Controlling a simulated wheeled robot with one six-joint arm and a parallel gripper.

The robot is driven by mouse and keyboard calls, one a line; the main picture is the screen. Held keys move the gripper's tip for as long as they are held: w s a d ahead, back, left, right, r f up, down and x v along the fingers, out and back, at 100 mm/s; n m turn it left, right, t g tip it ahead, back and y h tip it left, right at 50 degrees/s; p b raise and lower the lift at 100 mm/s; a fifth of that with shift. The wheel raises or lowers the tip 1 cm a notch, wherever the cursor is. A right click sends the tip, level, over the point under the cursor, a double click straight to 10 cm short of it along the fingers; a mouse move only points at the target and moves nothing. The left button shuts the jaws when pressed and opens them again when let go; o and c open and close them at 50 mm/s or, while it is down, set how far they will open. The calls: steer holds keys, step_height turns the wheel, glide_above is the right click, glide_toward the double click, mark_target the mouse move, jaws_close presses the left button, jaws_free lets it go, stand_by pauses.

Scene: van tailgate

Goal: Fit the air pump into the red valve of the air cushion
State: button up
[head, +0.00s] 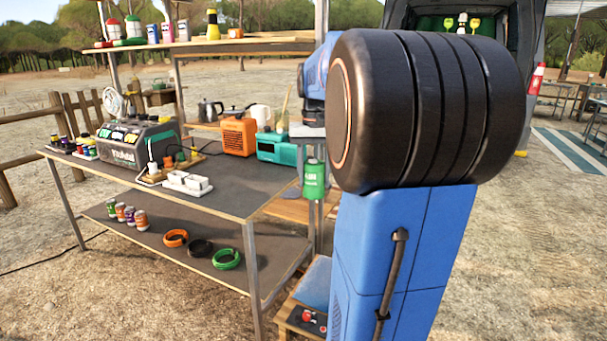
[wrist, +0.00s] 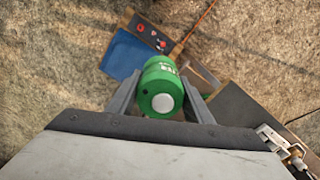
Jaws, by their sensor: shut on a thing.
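My gripper (wrist: 163,82) is shut on the green air pump (wrist: 162,92), one finger on each side of it. In the head view the green pump (head: 314,180) hangs upright beside the table's right end, and the gripper is mostly hidden by my arm. The blue air cushion (head: 316,281) lies low near the ground, below and apart from the pump; it also shows in the wrist view (wrist: 125,54). Small red parts (wrist: 162,44) sit on a dark panel beside the cushion. I cannot tell which of them is the valve. The pump's lower end is hidden in the wrist view.
A grey two-level table (head: 215,187) stands left, holding a power station (head: 138,143), an orange heater (head: 238,136) and a teal box (head: 283,148). Its lower shelf holds cans and coiled cables. A wooden stand (head: 289,305) is by the cushion.

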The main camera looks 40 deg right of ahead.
steer(key=s+d, duration=0.4)
steer(key=s, duration=0.8)
steer(key=shift+s+d, duration=0.15)
steer(key=shift+d, duration=0.05)
stand_by(0.3)
